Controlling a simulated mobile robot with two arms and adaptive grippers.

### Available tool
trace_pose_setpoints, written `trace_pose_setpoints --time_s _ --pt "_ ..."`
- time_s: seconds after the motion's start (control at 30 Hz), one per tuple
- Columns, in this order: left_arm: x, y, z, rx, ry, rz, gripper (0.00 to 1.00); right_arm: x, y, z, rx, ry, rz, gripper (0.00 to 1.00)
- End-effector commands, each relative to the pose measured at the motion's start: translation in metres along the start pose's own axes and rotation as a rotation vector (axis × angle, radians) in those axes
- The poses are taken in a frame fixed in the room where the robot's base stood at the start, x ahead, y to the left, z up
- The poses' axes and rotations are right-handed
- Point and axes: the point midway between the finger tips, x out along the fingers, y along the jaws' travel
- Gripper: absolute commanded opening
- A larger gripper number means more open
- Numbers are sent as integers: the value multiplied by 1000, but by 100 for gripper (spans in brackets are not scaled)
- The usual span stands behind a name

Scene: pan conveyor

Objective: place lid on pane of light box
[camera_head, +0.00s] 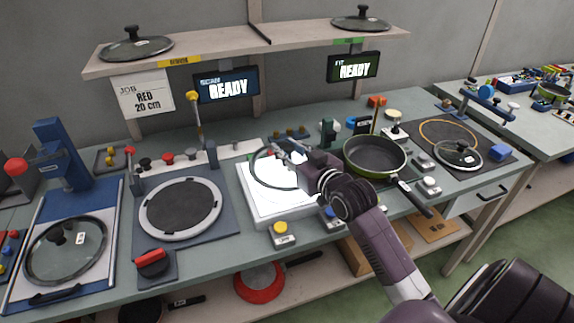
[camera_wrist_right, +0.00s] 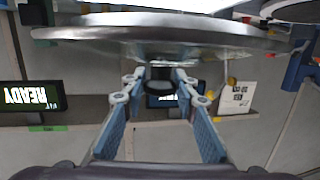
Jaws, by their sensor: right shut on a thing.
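The light box (camera_head: 268,207) has a bright white pane and sits at the middle of the bench. A glass lid with a dark rim (camera_head: 254,172) is over the pane's back part, and my right gripper (camera_head: 284,153) reaches it from the right. In the right wrist view the lid (camera_wrist_right: 165,32) spans the top edge-on, and the fingers (camera_wrist_right: 160,95) are closed in on its dark knob. I cannot tell if the lid touches the pane or hangs just above it. Part of the lid is hidden behind my gripper. My left gripper is out of view.
A green-rimmed pan (camera_head: 375,155) stands right of the light box. A round grey plate (camera_head: 180,208) is at its left, and a yellow button (camera_head: 281,228) stands in front. Other lids lie on the left stand (camera_head: 66,250), right mat (camera_head: 458,154) and shelf (camera_head: 135,45).

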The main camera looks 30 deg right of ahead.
Motion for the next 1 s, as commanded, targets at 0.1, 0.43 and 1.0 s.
trace_pose_setpoints --time_s 0.1,0.43,1.0 --pt "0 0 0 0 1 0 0 2 0 6 0 6 0 0" --pt "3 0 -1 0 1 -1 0 8 0 47 2 5 -1 0" --pt "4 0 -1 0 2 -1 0 8 0 52 0 2 0 44"
